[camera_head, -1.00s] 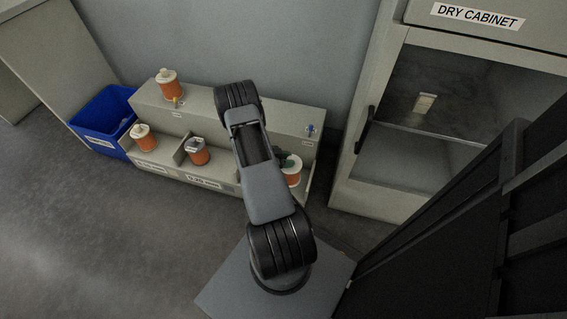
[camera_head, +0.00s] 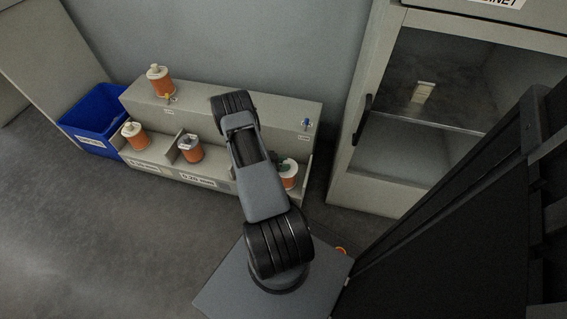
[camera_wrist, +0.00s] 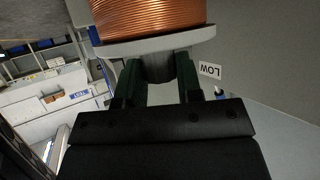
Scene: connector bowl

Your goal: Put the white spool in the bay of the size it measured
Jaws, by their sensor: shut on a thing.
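My gripper (camera_wrist: 152,82) is shut on the white spool (camera_wrist: 155,22), a copper-wound spool with a pale flange, at the top of the wrist view. The green fingers close below the flange. In the head view the white spool (camera_head: 289,182) shows just right of my arm, in front of the grey bay rack (camera_head: 262,112). My arm partly hides it, and I cannot tell whether it touches the rack. The rack's lower tier has labelled bays; one front label (camera_head: 197,180) seems to read 0.25 mm. My arm hides the right part.
One spool (camera_head: 160,82) stands on the rack top, another (camera_head: 136,138) in the left bay, and a dark-topped one (camera_head: 190,150) in the middle bay. A blue bin (camera_head: 88,118) stands left, a dry cabinet (camera_head: 385,188) right. A LOW label (camera_wrist: 209,70) shows in the wrist view.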

